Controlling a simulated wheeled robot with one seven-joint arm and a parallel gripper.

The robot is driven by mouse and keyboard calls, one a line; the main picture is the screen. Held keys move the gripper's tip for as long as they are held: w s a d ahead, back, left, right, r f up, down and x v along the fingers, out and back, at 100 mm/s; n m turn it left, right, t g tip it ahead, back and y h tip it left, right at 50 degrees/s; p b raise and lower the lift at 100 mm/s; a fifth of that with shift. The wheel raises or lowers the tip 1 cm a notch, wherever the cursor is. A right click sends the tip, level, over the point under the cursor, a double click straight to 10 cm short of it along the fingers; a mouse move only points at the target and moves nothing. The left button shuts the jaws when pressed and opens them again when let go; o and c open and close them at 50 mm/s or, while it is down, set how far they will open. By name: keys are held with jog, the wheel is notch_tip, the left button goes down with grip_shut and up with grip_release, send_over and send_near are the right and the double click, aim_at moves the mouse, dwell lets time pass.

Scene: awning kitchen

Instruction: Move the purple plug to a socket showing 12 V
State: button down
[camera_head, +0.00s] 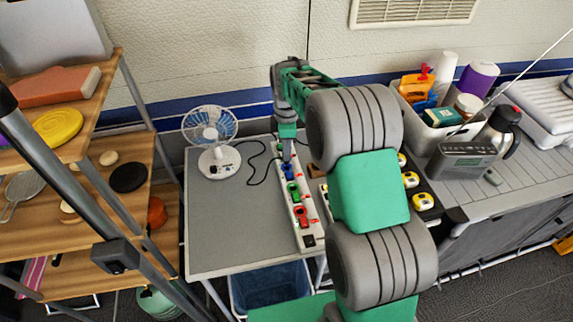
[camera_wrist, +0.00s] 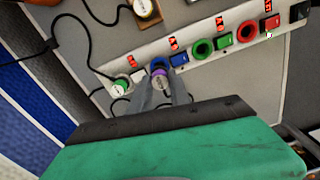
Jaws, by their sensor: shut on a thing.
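A white power strip (camera_head: 308,241) lies on the grey table and also shows in the wrist view (camera_wrist: 105,72). The purple plug (camera_wrist: 160,82) is between my gripper's fingers (camera_wrist: 164,95), which are shut on it. It is at the blue socket (camera_wrist: 157,66); I cannot tell whether it is seated. The green socket (camera_wrist: 203,48) and red socket (camera_wrist: 248,32) look empty. A whitish plug (camera_wrist: 120,87) is at the strip's other end. Red displays (camera_wrist: 174,42) sit beside the sockets, with digits too small to read surely. In the head view my gripper (camera_head: 287,152) is above the strip's far end.
A white fan (camera_head: 210,135) stands left of the strip, with a black cord (camera_head: 262,165) between them. Several yellow-and-white items (camera_head: 411,180) sit on a dark holder to the right. Wooden shelves (camera_head: 120,205) stand at left. The table's left front is clear.

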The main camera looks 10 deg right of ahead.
notch_tip(320, 180, up, 3)
jog(key=shift+f+p, duration=0.1)
jog(key=shift+p, duration=0.8)
jog(key=s+f+b, duration=0.3)
jog(key=s, duration=1.4)
jog(key=shift+b, duration=0.4)
jog(key=shift+f, duration=0.4)
jog(key=shift+f+b, duration=0.45)
jog(key=shift+f, duration=0.2)
jog(key=shift+f, duration=0.25)
jog(key=shift+f+b, duration=0.3)
jog(key=shift+f, duration=0.05)
jog(key=shift+f, duration=0.15)
